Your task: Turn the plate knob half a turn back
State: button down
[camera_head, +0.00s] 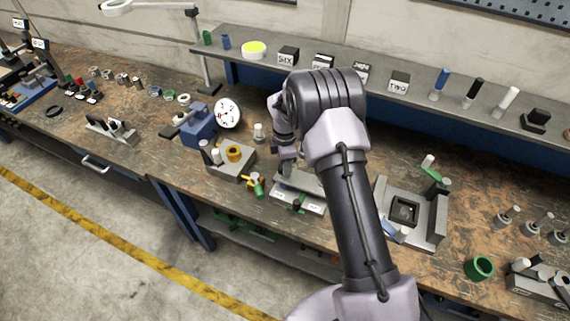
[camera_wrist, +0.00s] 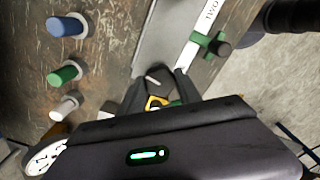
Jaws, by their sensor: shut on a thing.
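My gripper (camera_wrist: 160,80) is shut on a small knob, taken to be the plate knob; the jaws and wrist hide most of it. A yellow and black piece (camera_wrist: 155,102) shows between the fingers in the wrist view. In the head view my gripper (camera_head: 284,152) is low over the bench, at the back left of a light grey plate fixture (camera_head: 313,207). The wrist view shows a pale strip marked TWO (camera_wrist: 194,45) and a green cross-shaped handle (camera_wrist: 207,43) beyond the fingers, apart from them.
A grey block with a yellow ring (camera_head: 234,153) and a blue vise (camera_head: 195,125) stand left. A grey fixture with a black square recess (camera_head: 405,210) stands right. Blue, green and white pegs (camera_wrist: 66,26) stand nearby in the wrist view. A shelf (camera_head: 415,92) runs behind.

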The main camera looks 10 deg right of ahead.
jog(key=shift+s+f+n, duration=0.15)
jog(key=shift+f+n, duration=0.05)
jog(key=shift+n, duration=0.5)
jog(key=c, duration=0.8)
grip_release()
jog(key=shift+c, duration=0.2)
jog(key=shift+r, duration=0.1)
notch_tip(320, 180, up, 17)
jog(key=p, duration=0.2)
jog(key=shift+r+p, duration=0.2)
jog(key=shift+p, duration=0.1)
